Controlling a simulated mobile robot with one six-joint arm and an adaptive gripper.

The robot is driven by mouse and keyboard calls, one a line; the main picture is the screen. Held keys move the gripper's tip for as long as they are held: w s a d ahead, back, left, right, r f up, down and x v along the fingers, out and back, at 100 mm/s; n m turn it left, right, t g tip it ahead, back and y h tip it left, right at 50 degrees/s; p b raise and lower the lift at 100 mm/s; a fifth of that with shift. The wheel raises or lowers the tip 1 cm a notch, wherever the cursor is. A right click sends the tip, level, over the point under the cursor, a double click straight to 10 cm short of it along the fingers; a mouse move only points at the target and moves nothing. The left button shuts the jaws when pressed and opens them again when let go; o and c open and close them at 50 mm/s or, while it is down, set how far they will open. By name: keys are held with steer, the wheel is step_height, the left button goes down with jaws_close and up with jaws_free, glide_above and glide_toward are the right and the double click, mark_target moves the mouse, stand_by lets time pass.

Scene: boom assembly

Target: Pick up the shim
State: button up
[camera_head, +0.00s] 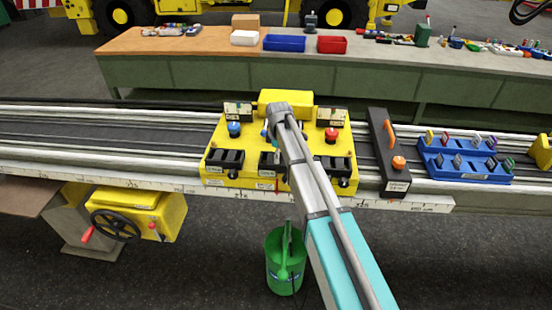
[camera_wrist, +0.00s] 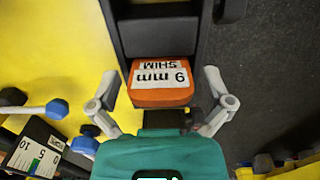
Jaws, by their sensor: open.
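In the wrist view the shim (camera_wrist: 161,84) is an orange block with a white label reading upside down "SHIM" and a size in mm. It lies at the end of a black holder. My gripper (camera_wrist: 161,76) is open, with one grey finger on each side of the shim and a visible gap to each. In the head view my gripper (camera_head: 282,112) is over the yellow fixture (camera_head: 222,179). My arm blocks the middle of that fixture, and I cannot make out the shim there.
The fixture carries a blue knob (camera_head: 234,129), a red knob (camera_head: 331,135) and black slotted blocks. To its right are a black holder with an orange handle (camera_head: 389,134) and a blue rack (camera_head: 465,172). A green bucket (camera_head: 285,272) stands on the floor in front.

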steer(key=c, duration=0.9)
steer(key=shift+r, duration=0.1)
step_height(320, 180, up, 10)
steer(key=p, duration=1)
steer(key=shift+f, duration=0.2)
stand_by(0.3)
